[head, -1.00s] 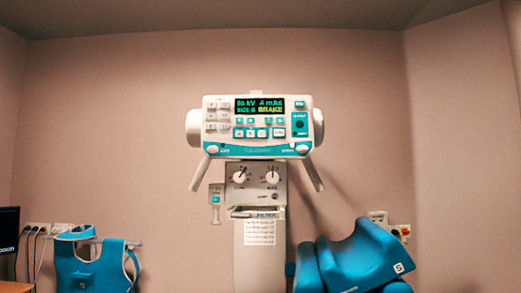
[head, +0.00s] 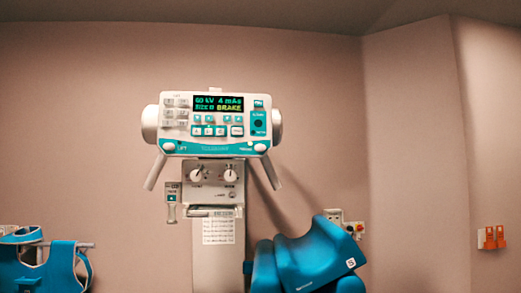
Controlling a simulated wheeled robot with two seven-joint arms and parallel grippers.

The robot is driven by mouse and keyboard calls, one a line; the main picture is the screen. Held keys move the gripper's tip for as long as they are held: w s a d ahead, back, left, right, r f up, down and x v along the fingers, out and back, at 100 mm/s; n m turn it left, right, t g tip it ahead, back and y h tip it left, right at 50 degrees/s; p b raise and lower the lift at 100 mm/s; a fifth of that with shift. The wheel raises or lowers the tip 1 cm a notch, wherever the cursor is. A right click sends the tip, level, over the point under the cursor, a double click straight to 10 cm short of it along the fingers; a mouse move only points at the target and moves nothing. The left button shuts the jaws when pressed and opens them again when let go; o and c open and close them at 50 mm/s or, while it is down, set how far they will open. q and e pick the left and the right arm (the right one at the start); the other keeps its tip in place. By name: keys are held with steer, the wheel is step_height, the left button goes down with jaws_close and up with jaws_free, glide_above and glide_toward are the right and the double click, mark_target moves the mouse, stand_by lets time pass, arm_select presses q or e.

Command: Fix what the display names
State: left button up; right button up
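The display (head: 218,104) is on the white and teal control head of an X-ray unit (head: 180,149). It shows green text, about "60 kV 4 mAs", and below it "SIZE B" with "BRAKE" in yellow; the small letters are slightly blurred. Keys surround the display. Two knobs, the left one (head: 197,175) and the right one (head: 230,175), sit on the column panel below. A small handle-like part (head: 171,205) hangs left of the column. No part marked as the brake can be made out. Neither of my grippers is in view.
A blue padded piece (head: 305,262) with a white "S" label is at the lower right of the column. A blue vest (head: 50,270) hangs from a rail at left. A wall box with a red knob (head: 360,227) and an orange fitting (head: 491,237) are at right.

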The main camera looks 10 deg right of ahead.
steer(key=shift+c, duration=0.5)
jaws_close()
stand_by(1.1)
